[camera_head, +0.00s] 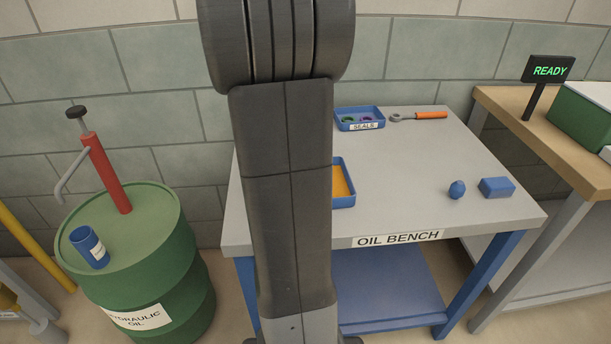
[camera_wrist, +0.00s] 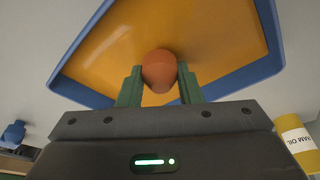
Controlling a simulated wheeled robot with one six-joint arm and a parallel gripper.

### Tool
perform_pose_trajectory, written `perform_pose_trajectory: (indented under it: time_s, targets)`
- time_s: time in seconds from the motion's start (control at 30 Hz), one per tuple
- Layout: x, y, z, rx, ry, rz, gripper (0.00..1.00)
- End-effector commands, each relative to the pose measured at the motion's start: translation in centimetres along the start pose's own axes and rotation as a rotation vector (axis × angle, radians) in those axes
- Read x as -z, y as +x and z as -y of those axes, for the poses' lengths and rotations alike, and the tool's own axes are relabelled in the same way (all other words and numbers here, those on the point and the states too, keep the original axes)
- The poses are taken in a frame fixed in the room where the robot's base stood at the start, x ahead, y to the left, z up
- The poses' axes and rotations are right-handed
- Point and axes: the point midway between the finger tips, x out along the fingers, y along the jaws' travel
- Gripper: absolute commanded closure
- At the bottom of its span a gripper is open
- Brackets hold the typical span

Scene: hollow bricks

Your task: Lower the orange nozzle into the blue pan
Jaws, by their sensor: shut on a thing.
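The orange nozzle (camera_wrist: 159,66) shows in the wrist view as a rounded orange-brown end between the two green fingers of my gripper (camera_wrist: 160,80). The fingers are shut on it. The blue pan (camera_wrist: 83,32) lies beyond it, with a yellow-orange inside, and the nozzle appears in front of that inside. I cannot tell the height between nozzle and pan floor. In the head view only the right part of the blue pan (camera_head: 346,201) shows on the bench; my arm hides the rest, along with the nozzle and gripper.
The grey oil bench (camera_head: 410,195) also bears a blue seals tray (camera_head: 373,126), an orange-handled ratchet (camera_head: 430,115), a blue knob-like piece (camera_head: 457,190) and a blue block (camera_head: 496,187). A yellow oil can (camera_wrist: 295,143) is at the wrist view's lower right. A green drum (camera_head: 140,250) stands left.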

Motion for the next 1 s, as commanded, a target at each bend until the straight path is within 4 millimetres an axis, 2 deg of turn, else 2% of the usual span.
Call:
perform_pose_trajectory:
  time_s: [0.1,0.13,0.23,0.27,0.53,0.67,0.77,1.0]
  targets:
    - [0.0,0.0,0.0,0.0,0.0,0.0,0.91]
    - [0.0,0.0,0.0,0.0,0.0,0.0,0.64]
    - [0.0,0.0,0.0,0.0,0.0,0.0,0.45]
    - [0.0,0.0,0.0,0.0,0.0,0.0,0.43]
    - [0.0,-0.1,0.0,0.0,0.0,0.0,0.43]
    - [0.1,-1.1,0.0,0.0,0.0,-0.001,0.43]
    - [0.1,-2.9,0.1,0.003,0.0,-0.003,0.43]
    - [0.1,-8.5,0.1,0.005,-0.001,-0.004,0.43]
